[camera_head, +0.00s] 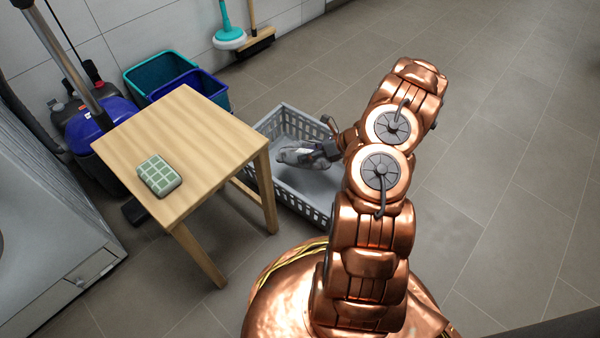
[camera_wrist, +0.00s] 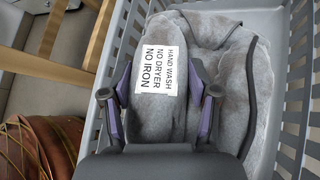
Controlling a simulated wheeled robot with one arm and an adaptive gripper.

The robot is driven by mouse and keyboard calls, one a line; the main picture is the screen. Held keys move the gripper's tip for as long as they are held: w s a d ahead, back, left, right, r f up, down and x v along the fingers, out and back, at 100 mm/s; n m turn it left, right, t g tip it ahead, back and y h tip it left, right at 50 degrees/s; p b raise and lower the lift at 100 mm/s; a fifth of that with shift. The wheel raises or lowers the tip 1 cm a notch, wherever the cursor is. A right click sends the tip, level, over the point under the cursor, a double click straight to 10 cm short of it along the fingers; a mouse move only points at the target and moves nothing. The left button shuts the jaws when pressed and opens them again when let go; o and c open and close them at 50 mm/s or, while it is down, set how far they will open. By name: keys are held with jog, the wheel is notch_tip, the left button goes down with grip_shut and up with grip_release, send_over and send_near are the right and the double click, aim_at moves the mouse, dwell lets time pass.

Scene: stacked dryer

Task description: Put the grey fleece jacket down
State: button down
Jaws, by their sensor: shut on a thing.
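The grey fleece jacket (camera_wrist: 220,45) lies bunched inside the grey laundry basket (camera_wrist: 288,100) in the wrist view, with a white label reading "HAND WASH NO DRYER NO IRON" on top. My gripper (camera_wrist: 163,100) is shut on the jacket, with a finger on each side of a fold near the label. In the head view the jacket (camera_head: 290,156) shows as a grey bundle in the basket (camera_head: 291,190), with my gripper (camera_head: 312,152) at its right end. Part of the jacket is hidden under my gripper. I cannot tell how firmly it rests on the basket floor.
A wooden table (camera_head: 205,130) with a green checked block (camera_head: 159,175) stands left of the basket. Teal (camera_head: 155,70) and blue (camera_head: 200,85) bins and a vacuum cleaner (camera_head: 90,120) are behind it. The tiled floor at the right is clear.

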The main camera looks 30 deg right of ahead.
jog(key=f+b, duration=0.1)
jog(key=f, duration=0.1)
jog(key=f+b, duration=0.1)
jog(key=f, duration=0.2)
jog(key=shift+w+a+f, duration=0.1)
jog(key=shift+a+f, duration=0.05)
jog(key=shift+a, duration=0.05)
jog(key=shift+f+b, duration=1.15)
jog(key=shift+f, duration=1.05)
jog(key=shift+c, duration=1.2)
grip_release()
jog(key=p+v, duration=0.5)
jog(key=v, duration=0.7)
jog(key=shift+r, duration=0.15)
